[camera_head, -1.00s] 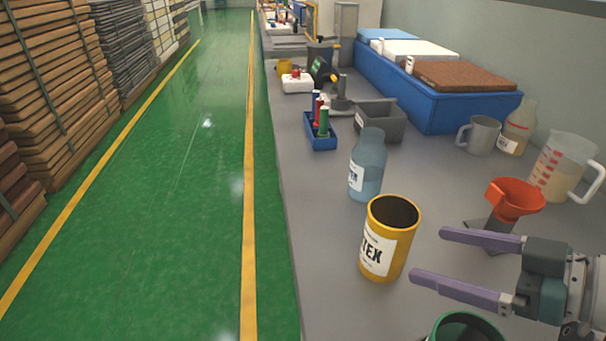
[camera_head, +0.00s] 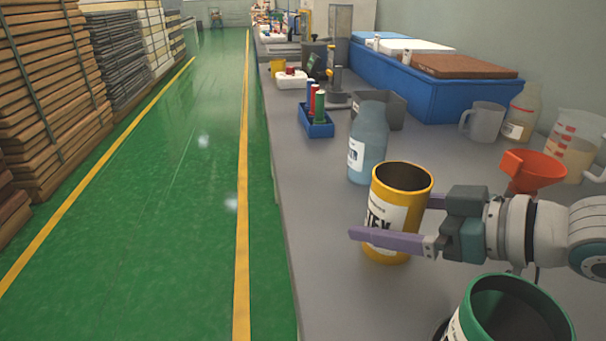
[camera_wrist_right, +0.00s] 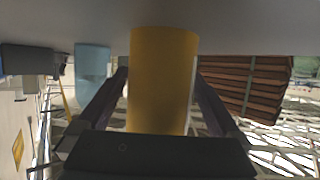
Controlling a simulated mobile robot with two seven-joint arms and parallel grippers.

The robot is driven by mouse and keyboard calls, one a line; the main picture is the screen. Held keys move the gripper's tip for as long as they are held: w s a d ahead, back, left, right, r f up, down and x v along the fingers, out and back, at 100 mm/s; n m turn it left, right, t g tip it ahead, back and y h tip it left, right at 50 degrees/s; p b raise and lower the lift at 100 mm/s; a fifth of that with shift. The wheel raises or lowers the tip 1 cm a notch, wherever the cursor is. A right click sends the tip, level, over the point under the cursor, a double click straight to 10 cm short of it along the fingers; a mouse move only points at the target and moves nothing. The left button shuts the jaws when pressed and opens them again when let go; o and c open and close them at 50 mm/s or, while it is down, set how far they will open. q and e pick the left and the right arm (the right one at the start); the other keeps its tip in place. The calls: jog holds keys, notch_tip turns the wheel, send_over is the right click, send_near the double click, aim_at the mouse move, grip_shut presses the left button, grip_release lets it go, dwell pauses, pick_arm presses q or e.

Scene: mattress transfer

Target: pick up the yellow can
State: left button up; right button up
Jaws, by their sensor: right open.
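The yellow can (camera_head: 378,246) stands upright on the grey bench, open at the top, with a white label in dark letters. My right gripper (camera_head: 385,220) comes in from the right, its purple fingers on either side of the can. The near finger crosses in front of the label; the far finger is partly hidden behind the can. The jaws are open. In the right wrist view the yellow can (camera_wrist_right: 162,80) stands between the two dark fingers, with a gap visible at the left finger. My left gripper is not in view.
A green can (camera_head: 470,320) stands close in front of my right arm. A blue-grey bottle (camera_head: 368,140) is just behind the yellow can. An orange funnel (camera_head: 532,170), a grey mug (camera_head: 484,122) and a measuring jug (camera_head: 575,150) stand to the right. Bench left of the can is clear.

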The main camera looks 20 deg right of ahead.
jog(key=c, duration=1.3)
jog(key=shift+c, duration=0.3)
jog(key=shift+r, duration=0.2)
